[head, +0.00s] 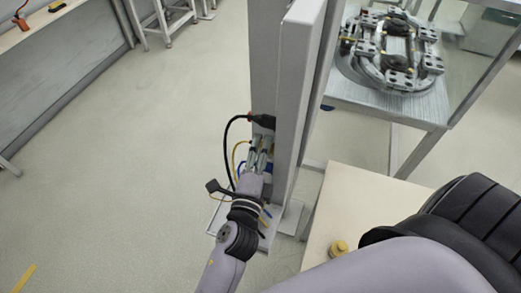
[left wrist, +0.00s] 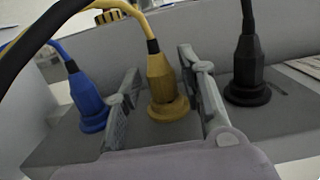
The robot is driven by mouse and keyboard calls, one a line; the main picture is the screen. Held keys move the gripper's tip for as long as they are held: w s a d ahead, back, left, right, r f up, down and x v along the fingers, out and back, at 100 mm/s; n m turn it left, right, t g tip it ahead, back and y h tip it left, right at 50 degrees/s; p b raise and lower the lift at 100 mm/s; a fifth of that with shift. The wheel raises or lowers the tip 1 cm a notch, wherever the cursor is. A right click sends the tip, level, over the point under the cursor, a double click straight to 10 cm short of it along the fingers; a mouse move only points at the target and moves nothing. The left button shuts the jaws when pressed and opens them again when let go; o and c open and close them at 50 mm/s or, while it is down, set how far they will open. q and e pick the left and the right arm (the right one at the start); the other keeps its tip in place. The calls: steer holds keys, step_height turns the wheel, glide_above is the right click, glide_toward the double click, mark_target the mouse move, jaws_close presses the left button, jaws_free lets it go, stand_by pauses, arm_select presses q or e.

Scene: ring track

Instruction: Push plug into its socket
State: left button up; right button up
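In the left wrist view a yellow plug (left wrist: 164,87) with a yellow cable stands on a grey surface between the fingers of my left gripper (left wrist: 163,100). The fingers are open on either side of it, with a visible gap at the left one. A blue plug (left wrist: 87,100) stands left of the fingers and a black plug (left wrist: 247,70) right of them. Whether each plug is fully seated is not clear. In the head view my left gripper (head: 260,155) is at the grey post, below the black plug (head: 262,120). My right gripper is out of view.
The tall grey post (head: 285,80) stands just right of my left gripper. A black cable (head: 228,145) loops left of it. Behind is a table with a ring track (head: 395,50). A pale tabletop (head: 365,195) with a yellow knob (head: 339,247) lies at right.

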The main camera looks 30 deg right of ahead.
arm_select(q)
steer(key=shift+o, duration=0.8)
steer(key=v, duration=1.2)
steer(key=shift+w, duration=0.1)
